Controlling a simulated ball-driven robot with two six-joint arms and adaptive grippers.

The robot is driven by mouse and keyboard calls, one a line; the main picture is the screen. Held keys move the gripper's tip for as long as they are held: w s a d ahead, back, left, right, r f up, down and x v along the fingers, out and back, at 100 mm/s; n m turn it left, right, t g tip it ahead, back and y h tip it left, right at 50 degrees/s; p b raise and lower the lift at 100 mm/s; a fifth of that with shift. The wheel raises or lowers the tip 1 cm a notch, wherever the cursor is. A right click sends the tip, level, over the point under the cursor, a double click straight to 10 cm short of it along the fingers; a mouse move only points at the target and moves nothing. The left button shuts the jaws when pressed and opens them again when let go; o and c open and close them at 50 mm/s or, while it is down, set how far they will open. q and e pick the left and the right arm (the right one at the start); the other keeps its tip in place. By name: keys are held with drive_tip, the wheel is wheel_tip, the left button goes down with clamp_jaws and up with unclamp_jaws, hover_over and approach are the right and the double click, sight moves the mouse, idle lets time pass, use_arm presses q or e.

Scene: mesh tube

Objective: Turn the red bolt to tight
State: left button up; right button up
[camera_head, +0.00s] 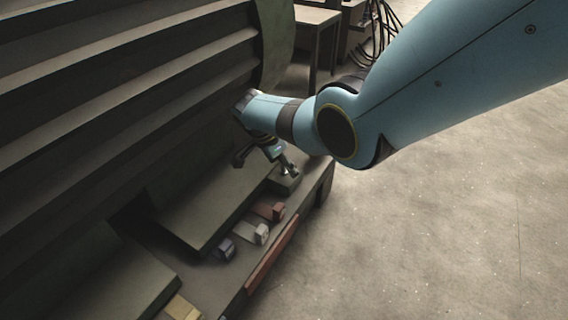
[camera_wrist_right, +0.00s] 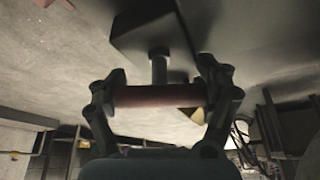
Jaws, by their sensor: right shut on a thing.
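The red bolt shows in the right wrist view as a dark red crossbar (camera_wrist_right: 155,96) on a short grey shaft, which joins a dark block (camera_wrist_right: 150,30). My right gripper (camera_wrist_right: 162,90) has one finger at each end of the crossbar and is shut on it. In the head view, my right gripper (camera_head: 266,162) is beside the far end of the machine's lower ledge, at the end of my blue arm. I cannot make out the bolt there; the gripper seems to hide it. My left gripper is not in view.
A large ribbed dark machine (camera_head: 110,90) fills the left. On its lower ledge are a reddish block (camera_head: 271,210), a whitish block (camera_head: 254,232), a blue-grey block (camera_head: 223,248) and a yellowish block (camera_head: 181,307). Open concrete floor (camera_head: 430,230) lies to the right.

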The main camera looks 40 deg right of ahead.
drive_tip(key=o, duration=1.2)
drive_tip(key=shift+c, duration=0.2)
drive_tip(key=v, duration=1.2)
